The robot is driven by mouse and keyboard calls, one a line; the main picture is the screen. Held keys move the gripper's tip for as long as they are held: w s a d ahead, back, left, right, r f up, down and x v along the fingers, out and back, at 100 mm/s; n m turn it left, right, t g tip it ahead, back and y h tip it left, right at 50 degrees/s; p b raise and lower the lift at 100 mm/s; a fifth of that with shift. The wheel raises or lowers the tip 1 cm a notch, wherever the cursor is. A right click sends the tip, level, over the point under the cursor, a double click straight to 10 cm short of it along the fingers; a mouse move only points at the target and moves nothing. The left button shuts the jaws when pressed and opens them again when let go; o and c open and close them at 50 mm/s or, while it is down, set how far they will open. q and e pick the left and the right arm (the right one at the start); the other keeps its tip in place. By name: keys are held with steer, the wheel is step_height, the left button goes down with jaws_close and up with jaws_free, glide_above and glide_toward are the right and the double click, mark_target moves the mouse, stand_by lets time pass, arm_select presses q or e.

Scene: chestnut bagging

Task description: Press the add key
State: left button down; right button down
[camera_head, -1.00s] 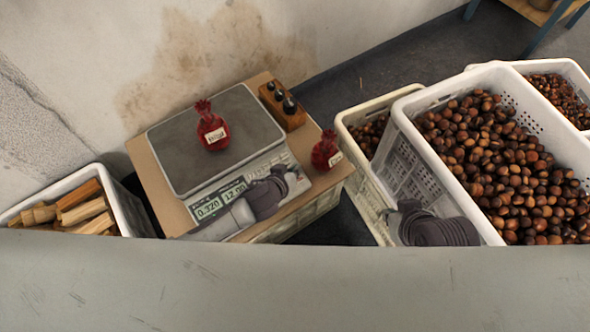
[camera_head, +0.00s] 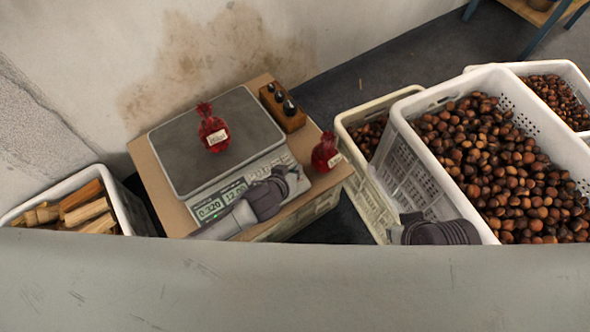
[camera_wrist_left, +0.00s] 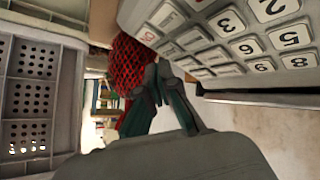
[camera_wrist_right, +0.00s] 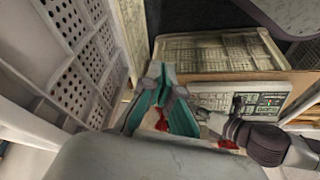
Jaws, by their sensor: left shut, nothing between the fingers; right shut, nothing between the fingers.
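The scale (camera_head: 178,145) stands on a cardboard-topped crate, its lit display reading 0.320 on the left. My left gripper (camera_head: 281,170) is shut and empty over the scale's front key panel, covering part of it. In the left wrist view, the keypad (camera_wrist_left: 235,50) has white number keys and one key with a red mark; the left fingertips (camera_wrist_left: 160,68) are just beside its edge. I cannot tell which is the add key, or whether the fingers touch the panel. My right gripper (camera_wrist_right: 165,92) is shut and empty, beside the large chestnut crate.
A red net bag (camera_head: 213,130) sits on the scale plate and another red bag (camera_head: 326,153) stands right of the scale. A wooden block with dark knobs (camera_head: 283,108) is behind it. Chestnut crates (camera_head: 402,120) stand right; a wood-filled crate (camera_head: 128,207) stands left.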

arm_select(q)
steer(key=shift+r, duration=0.1)
arm_select(e)
steer(key=shift+s+d, duration=0.1)
steer(key=shift+s, duration=0.25)
